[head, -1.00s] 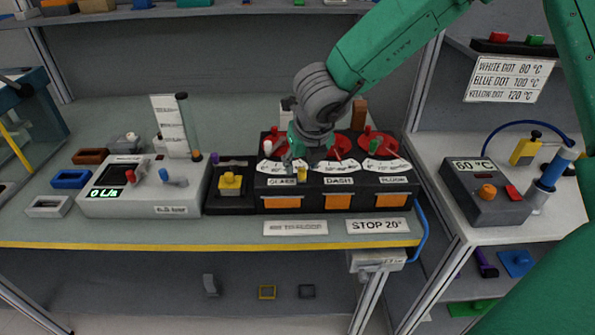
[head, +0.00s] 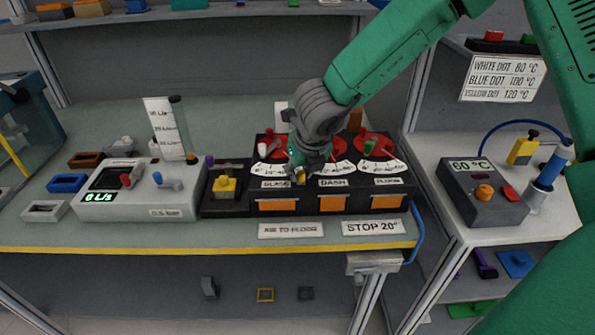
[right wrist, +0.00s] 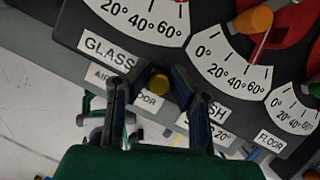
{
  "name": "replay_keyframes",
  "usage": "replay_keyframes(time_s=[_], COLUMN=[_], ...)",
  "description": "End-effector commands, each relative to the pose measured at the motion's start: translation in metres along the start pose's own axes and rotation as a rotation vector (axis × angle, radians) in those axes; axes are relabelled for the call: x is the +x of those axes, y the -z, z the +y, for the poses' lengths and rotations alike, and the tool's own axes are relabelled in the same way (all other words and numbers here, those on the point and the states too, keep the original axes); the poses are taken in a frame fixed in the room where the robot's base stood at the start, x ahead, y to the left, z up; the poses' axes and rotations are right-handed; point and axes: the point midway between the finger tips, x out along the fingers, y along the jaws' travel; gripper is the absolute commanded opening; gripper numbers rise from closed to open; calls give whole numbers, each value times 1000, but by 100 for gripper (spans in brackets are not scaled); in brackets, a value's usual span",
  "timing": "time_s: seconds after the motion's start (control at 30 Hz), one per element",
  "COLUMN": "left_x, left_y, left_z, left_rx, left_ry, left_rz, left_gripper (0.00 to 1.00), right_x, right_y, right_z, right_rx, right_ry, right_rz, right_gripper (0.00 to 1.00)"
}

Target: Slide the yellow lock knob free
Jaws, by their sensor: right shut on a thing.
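The yellow lock knob (head: 301,177) is on the front of the black control box (head: 355,203), between the GLASS and DASH labels. In the right wrist view, the knob (right wrist: 159,85) lies between the two fingers of my right gripper (right wrist: 152,88), with the GLASS label to its left. My right gripper (head: 302,170) comes down from above and is shut on the knob. It covers part of the dials behind it in the head view. My left gripper is not in view.
A black block with another yellow knob (head: 225,185) stands left of the control box. A grey flow unit (head: 140,190) reads 0 L/s. A 60 °C heater unit (head: 485,192) stands on the right bench. Sign plates lie in front of the box.

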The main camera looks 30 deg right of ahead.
Motion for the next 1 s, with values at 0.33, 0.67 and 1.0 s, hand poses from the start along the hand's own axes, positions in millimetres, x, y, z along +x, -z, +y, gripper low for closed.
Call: replay_keyframes(time_s=[0.33, 0.67, 1.0], left_x=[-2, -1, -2], left_y=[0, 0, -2], left_z=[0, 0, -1], left_rx=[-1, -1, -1], left_ry=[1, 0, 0], left_rz=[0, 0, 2], left_gripper=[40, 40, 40], right_x=[-2, -3, -13], right_y=[9, 10, 9], right_z=[-37, -37, -35], right_rx=[3, 4, 4], right_ry=[11, 11, 9], right_rz=[0, 0, -3], right_gripper=[0, 37, 37])
